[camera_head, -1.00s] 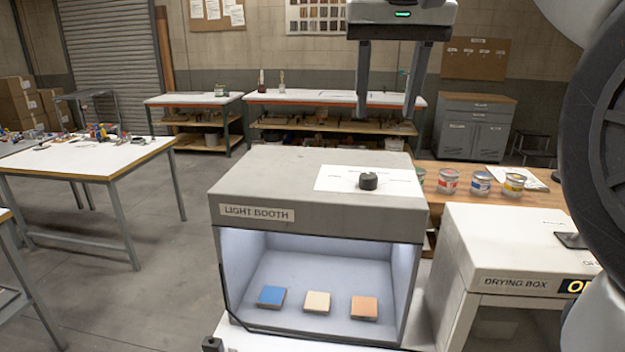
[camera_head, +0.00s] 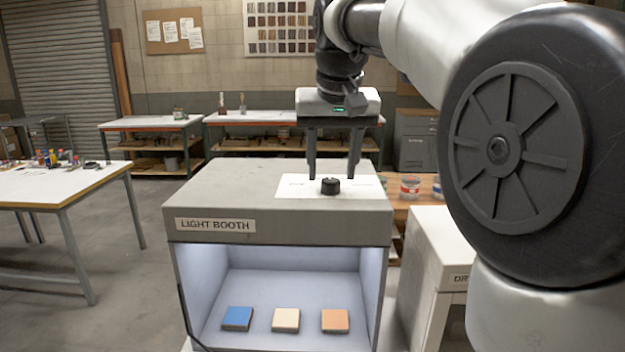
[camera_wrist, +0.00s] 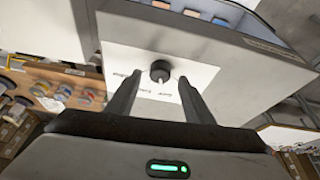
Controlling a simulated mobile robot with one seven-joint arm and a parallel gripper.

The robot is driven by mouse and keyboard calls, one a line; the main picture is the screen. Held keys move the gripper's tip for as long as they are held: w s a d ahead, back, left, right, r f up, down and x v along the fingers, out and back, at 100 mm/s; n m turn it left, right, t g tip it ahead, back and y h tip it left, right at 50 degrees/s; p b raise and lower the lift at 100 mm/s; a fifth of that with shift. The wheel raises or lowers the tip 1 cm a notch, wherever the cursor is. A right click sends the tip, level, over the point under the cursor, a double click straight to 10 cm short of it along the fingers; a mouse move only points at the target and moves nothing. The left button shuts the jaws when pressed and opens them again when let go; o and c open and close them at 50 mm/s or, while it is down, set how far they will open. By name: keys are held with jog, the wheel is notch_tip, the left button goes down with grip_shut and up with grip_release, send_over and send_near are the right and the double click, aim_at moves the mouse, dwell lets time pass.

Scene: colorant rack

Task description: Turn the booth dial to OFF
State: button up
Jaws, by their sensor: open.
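The booth dial (camera_head: 330,186) is a short black knob on a white label plate (camera_head: 290,190) on top of the grey light booth (camera_head: 215,190). My gripper (camera_head: 333,176) is open, its two fingers pointing down, just above and apparently behind the dial in the head view. In the wrist view the dial (camera_wrist: 160,70) lies beyond the gap between the fingertips (camera_wrist: 159,85), with a white pointer mark on it. The fingers do not appear to touch it. The printing on the plate is too small to read surely.
The lit booth holds a blue tile (camera_head: 237,318), a cream tile (camera_head: 286,319) and an orange tile (camera_head: 335,320). A white drying box (camera_head: 435,245) stands at the right, partly hidden by my arm. Paint cans (camera_head: 410,187) stand behind it. The booth top left of the plate is clear.

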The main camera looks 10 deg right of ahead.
jog(key=shift+x, duration=1.15)
jog(key=c, duration=1)
jog(key=shift+r, duration=0.1)
jog(key=n+y+p, duration=0.1)
jog(key=n, duration=0.2)
jog(key=shift+d+r+p, duration=0.1)
jog(key=shift+d+p, duration=0.05)
jog(key=shift+p, duration=0.2)
jog(key=shift+w+d+n+g+y+p, duration=0.15)
jog(key=shift+n+y+p, duration=0.45)
jog(key=shift+n, duration=0.6)
jog(key=shift+s+a+n+g+y+p, duration=0.15)
jog(key=shift+n+y+p, duration=0.4)
jog(key=shift+n, duration=0.65)
jog(key=shift+w+d, duration=0.1)
